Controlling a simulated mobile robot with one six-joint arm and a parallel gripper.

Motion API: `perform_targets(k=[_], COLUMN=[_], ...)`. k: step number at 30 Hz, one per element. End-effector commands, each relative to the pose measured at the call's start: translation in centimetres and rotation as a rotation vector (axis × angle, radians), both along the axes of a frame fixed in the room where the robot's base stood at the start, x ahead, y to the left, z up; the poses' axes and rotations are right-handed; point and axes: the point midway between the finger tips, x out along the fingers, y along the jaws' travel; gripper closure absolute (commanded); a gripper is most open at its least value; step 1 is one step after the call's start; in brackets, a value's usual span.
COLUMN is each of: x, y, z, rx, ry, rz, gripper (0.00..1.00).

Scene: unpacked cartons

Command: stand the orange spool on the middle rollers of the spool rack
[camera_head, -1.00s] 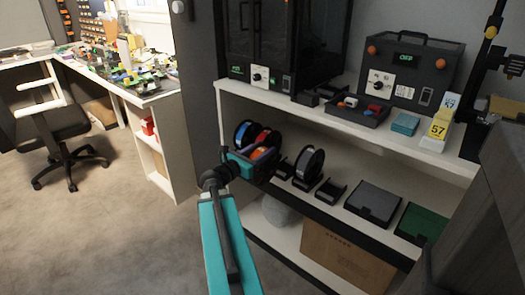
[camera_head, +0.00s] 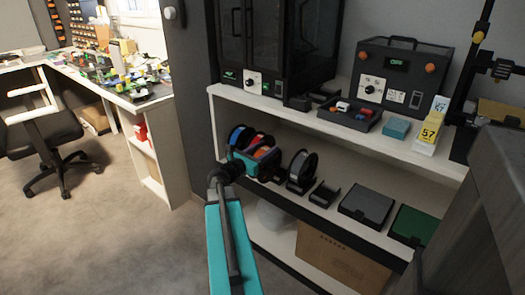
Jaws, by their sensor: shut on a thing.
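My gripper (camera_head: 256,161), teal and black, is at the left of the middle shelf and shut on the orange spool (camera_head: 262,153). It hides part of the spool, and the spool's contact with anything below cannot be seen. The spool rack is a row of black roller cradles (camera_head: 324,195) along the shelf. A grey-white spool (camera_head: 303,166) stands upright on one cradle, right of my gripper. The cradle right of that spool is empty. A blue-rimmed spool (camera_head: 237,136) and a red spool (camera_head: 262,137) stand close behind my gripper. The rollers beneath my gripper are hidden.
The white upper board (camera_head: 300,113) overhangs the spools. Dark and green flat boxes (camera_head: 365,205) lie to the right on the same shelf. A black tray (camera_head: 350,115) and a printer (camera_head: 280,45) stand above. A cardboard box (camera_head: 340,258) is below.

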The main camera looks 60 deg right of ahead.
Motion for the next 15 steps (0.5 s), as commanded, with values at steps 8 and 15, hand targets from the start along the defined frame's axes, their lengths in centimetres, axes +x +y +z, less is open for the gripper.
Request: perform_targets(k=[8, 15], x=[-0.4, -0.9], y=[-2.0, -3.6], z=[0.1, 0.0], rx=[-0.001, -0.001], ry=[0.001, 0.001], rz=[0.000, 0.000], gripper=[1.00, 1.00])
